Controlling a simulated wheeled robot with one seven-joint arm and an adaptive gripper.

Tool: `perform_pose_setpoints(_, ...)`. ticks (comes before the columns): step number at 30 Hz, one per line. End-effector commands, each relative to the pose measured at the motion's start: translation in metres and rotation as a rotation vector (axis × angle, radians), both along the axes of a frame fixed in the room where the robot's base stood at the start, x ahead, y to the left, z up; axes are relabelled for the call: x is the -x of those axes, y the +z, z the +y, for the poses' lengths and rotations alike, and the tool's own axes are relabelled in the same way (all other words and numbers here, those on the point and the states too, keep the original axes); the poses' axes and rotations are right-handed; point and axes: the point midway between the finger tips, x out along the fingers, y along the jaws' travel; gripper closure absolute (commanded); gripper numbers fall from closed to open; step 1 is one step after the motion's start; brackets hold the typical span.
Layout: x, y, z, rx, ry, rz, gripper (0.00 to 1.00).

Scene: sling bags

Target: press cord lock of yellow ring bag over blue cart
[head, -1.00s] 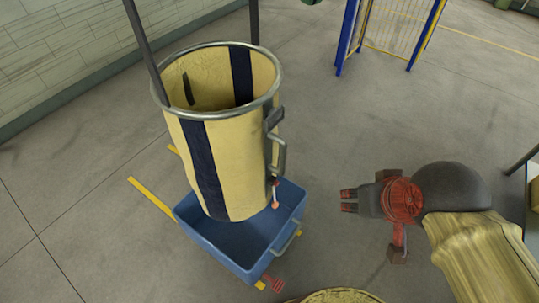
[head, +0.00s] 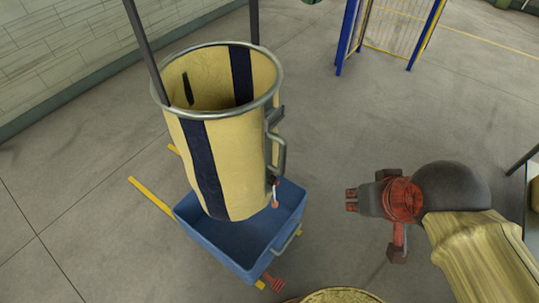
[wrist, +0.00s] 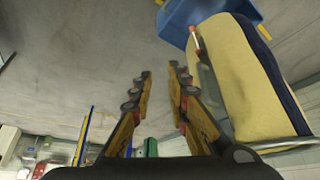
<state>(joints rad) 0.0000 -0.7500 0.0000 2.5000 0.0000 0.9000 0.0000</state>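The yellow ring bag (head: 170,150) with dark blue stripes hangs upright from dark straps, its metal ring rim open at the top, over the blue cart (head: 250,262). A small red-tipped piece (head: 275,204), which looks like the cord lock, hangs low on the bag's right side, below a grey handle. In the wrist view the bag (wrist: 235,85) is at the right, with the red piece (wrist: 192,30) near the cart (wrist: 205,12). My gripper (head: 351,200) is to the right of the bag, pointing at it and apart from it. In the wrist view its fingers (wrist: 160,72) are apart with nothing between them.
A blue and yellow mesh frame (head: 395,25) stands at the back. Another yellow round rim (head: 340,296) shows at the bottom edge. Bare grey floor (head: 330,130) lies between bag and gripper.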

Motion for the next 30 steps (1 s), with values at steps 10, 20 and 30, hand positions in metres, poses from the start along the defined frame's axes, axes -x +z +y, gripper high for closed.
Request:
perform_pose_setpoints(10,0.0,0.0,0.0,0.0,0.0,0.0,1.0)
perform_pose_setpoints(20,0.0,0.0,0.0,0.0,0.0,0.0,1.0)
perform_pose_setpoints(30,0.0,0.0,0.0,0.0,0.0,0.0,1.0)
